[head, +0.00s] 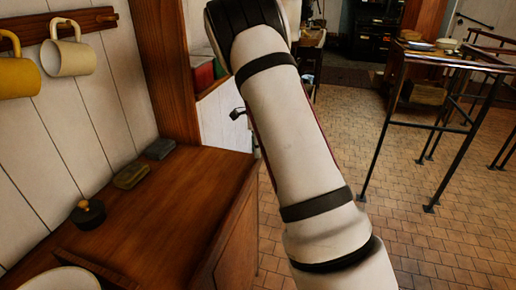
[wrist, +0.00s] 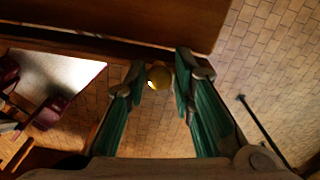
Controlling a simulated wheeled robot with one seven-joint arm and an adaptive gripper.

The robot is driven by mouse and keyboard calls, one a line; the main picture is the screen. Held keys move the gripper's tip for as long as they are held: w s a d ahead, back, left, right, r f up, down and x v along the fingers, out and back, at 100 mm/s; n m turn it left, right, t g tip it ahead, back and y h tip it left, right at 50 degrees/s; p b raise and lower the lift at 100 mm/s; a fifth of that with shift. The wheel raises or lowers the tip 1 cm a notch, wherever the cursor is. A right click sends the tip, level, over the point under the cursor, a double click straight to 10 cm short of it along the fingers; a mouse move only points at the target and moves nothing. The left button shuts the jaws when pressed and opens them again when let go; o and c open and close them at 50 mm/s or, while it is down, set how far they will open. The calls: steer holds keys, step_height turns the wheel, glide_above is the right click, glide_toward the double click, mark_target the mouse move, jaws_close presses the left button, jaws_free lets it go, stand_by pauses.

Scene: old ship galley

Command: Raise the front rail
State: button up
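In the wrist view, my gripper (wrist: 161,72) has its two green-padded fingers spread apart. A round brass knob (wrist: 158,77) shows between the fingertips, close to both; I cannot tell whether they touch it. A dark wooden edge (wrist: 80,42) runs across the picture just above the knob. I cannot tell for sure whether this edge is the front rail. In the head view, my arm crosses the middle, and my gripper cannot be made out there.
A wooden counter (head: 160,215) at left holds a dark round object with a wooden knob (head: 88,213) and two small blocks. Mugs (head: 68,57) hang above it. A black-legged metal stand (head: 448,130) is at right. Tiled floor (head: 335,130) lies open between.

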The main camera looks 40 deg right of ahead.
steer(key=shift+o, duration=1.1)
step_height(320, 180, up, 12)
steer(key=shift+w+a, duration=0.1)
